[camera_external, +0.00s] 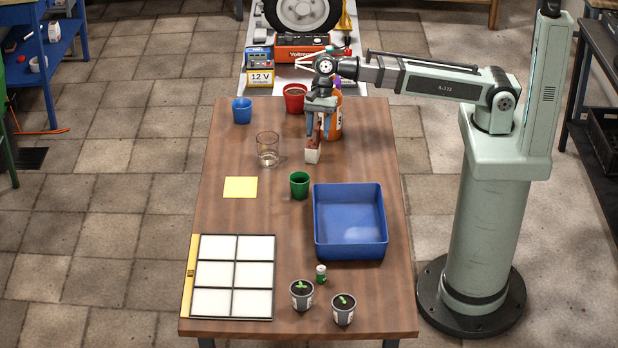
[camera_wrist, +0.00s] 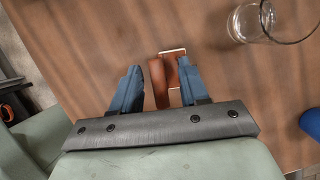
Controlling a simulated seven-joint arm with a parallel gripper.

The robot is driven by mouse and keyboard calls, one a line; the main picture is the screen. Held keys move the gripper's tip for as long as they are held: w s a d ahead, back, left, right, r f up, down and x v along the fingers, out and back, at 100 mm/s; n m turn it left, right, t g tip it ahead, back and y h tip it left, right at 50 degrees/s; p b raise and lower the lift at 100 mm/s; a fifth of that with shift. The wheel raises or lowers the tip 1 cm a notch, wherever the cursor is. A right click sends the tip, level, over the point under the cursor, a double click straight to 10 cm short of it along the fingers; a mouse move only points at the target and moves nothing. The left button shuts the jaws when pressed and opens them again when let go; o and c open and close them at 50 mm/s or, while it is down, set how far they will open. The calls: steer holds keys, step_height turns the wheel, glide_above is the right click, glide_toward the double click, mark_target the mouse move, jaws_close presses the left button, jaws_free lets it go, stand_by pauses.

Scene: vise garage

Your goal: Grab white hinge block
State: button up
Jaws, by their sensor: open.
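In the wrist view, the brown piece shows between the open fingers (camera_wrist: 158,72), nearer the right one. The block's pale edge (camera_wrist: 173,51) shows just past the fingertips. The rest of the block is hidden behind the fingers and the brown piece. I cannot tell whether a finger touches it.
An orange bottle (camera_external: 334,122) stands close on the right, partly behind my gripper. A glass (camera_external: 268,150) is to the left, also in the wrist view (camera_wrist: 252,22). A green cup (camera_external: 299,185) and a blue bin (camera_external: 350,252) are nearer. A red cup (camera_external: 295,97) is behind.

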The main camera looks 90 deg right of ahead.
steer(key=shift+x, duration=1.05)
steer(key=shift+r, duration=0.1)
jaws_close()
